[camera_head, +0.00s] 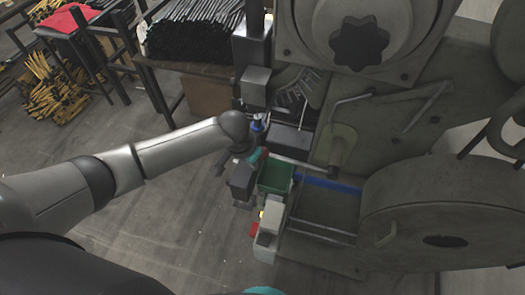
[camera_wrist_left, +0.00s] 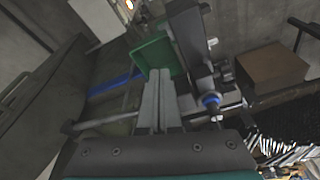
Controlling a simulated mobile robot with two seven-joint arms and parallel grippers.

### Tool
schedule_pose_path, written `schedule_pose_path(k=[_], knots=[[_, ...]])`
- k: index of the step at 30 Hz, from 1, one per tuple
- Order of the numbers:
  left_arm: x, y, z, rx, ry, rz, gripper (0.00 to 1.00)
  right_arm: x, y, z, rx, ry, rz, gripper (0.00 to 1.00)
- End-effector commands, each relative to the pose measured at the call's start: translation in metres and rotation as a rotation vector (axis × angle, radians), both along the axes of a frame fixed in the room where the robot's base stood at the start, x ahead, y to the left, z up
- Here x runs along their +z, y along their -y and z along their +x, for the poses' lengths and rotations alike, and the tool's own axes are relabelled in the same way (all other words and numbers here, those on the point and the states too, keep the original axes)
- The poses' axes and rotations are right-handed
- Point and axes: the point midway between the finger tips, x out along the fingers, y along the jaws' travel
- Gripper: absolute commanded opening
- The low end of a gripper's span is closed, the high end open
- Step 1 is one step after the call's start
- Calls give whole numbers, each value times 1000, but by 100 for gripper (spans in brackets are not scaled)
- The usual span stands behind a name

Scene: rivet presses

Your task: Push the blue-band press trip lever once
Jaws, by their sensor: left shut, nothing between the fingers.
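The press (camera_head: 395,125) is a large grey machine filling the right of the head view. A blue band (camera_head: 328,183) runs across its bed, and it also shows in the wrist view (camera_wrist_left: 113,83). A dark upright part with a blue collar (camera_wrist_left: 211,100) stands right of my fingers in the wrist view; the collar also shows in the head view (camera_head: 258,126). I cannot tell which part is the trip lever. My left gripper (camera_wrist_left: 158,72) is shut and empty, its fingers pointing towards a green bin (camera_wrist_left: 151,53); contact cannot be told. My right gripper is out of view.
The green bin (camera_head: 275,178) sits beside the press bed, close to my left wrist. A pale box (camera_head: 268,230) stands below it. A table with dark rods (camera_head: 197,32) and a rack with a red cloth (camera_head: 68,20) stand behind.

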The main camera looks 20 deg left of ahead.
Motion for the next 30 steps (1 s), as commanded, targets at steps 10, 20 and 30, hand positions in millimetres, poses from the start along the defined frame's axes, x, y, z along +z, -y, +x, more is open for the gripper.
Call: schedule_pose_path(k=[10, 20, 30], knots=[[44, -5, -10, -1, 2, -1, 0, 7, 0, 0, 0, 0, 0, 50], [104, -10, -24, -1, 2, 0, 0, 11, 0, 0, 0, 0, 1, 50], [143, -14, -34, 1, 0, 1, 0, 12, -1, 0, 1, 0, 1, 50]])
